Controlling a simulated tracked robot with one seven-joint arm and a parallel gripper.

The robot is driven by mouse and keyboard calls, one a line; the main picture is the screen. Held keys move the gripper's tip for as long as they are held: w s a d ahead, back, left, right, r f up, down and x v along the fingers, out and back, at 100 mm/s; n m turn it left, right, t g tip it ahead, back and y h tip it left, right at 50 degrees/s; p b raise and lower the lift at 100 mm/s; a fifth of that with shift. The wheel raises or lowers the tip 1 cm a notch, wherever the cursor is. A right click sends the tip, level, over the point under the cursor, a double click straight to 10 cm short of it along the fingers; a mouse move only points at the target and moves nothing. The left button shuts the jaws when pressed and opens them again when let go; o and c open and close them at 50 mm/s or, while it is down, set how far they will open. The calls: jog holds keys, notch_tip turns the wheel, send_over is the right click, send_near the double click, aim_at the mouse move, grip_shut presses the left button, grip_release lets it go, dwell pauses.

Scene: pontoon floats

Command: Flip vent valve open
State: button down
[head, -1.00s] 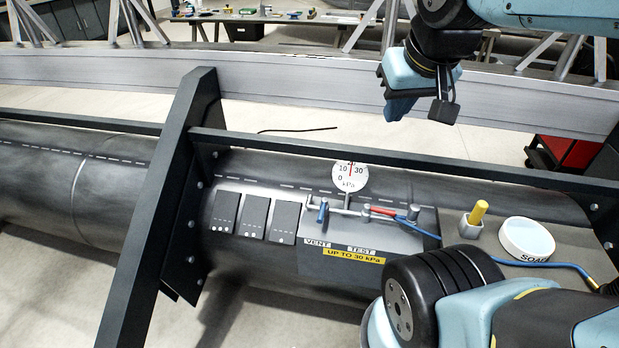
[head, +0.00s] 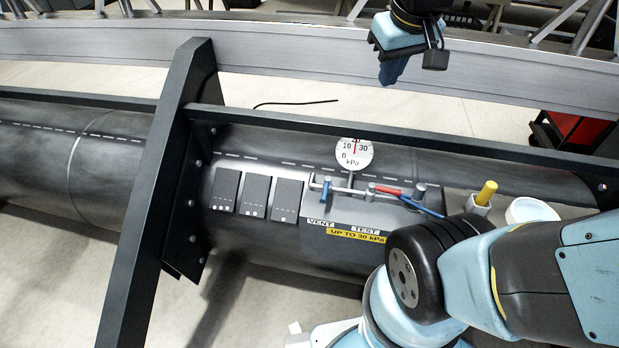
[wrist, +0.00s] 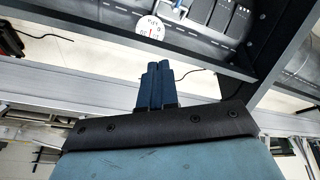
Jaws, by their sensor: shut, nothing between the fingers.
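The vent valve (head: 326,187) has a blue lever above the "VENT" label (head: 320,224). Its lever stands across the thin grey pipe, pointing up and down in the picture. A red-handled valve (head: 388,191) lies along the pipe above the "TEST" label (head: 367,231). The round gauge (head: 354,154) above reads in kPa, its needle pointing about straight up. My gripper (head: 392,72) is at the top of the head view, above and beyond the pontoon, well apart from the valve. In the wrist view its blue fingers (wrist: 157,85) are together and empty. The valve does not show clearly there.
A dark rail (head: 300,128) runs along the pontoon between my gripper and the valves. A slanted dark post (head: 165,190) stands left. Three dark plates (head: 256,195) sit left of the vent valve. A yellow-handled item (head: 485,193) and white dish (head: 531,211) stand right.

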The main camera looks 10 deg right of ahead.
jog(key=w+a+f+n+g, duration=0.2)
jog(key=w+a+f+n, duration=0.15)
jog(key=w+f, duration=0.4)
jog(key=n+g+h, duration=0.1)
jog(key=n+g, duration=0.1)
jog(key=n, duration=0.1)
send_over(326, 190)
jog(key=a, duration=0.2)
notch_tip(326, 190, down, 7)
jog(key=w+a+f+n+h, duration=0.1)
jog(key=a+f, duration=0.3)
jog(key=f, duration=0.4)
jog(key=w+a+f+n+g, duration=0.1)
jog(key=a+f+n, duration=0.3)
jog(key=f, duration=0.5)
jog(key=shift+w+g+h, duration=0.3)
jog(key=shift+h, duration=0.1)
jog(key=x, duration=0.3)
jog(key=d+x, duration=0.1)
jog(key=x, duration=0.7)
jog(key=shift+s+d+r, duration=0.3)
jog(key=shift+s+d, duration=0.05)
jog(key=shift+s, duration=0.05)
jog(key=shift+s+d+f, duration=0.1)
jog(key=shift+s+d, duration=0.05)
jog(key=shift+d, duration=0.3)
jog(key=shift+s+d+f, duration=0.1)
jog(key=shift+s+d, duration=0.05)
jog(key=shift+d, duration=0.3)
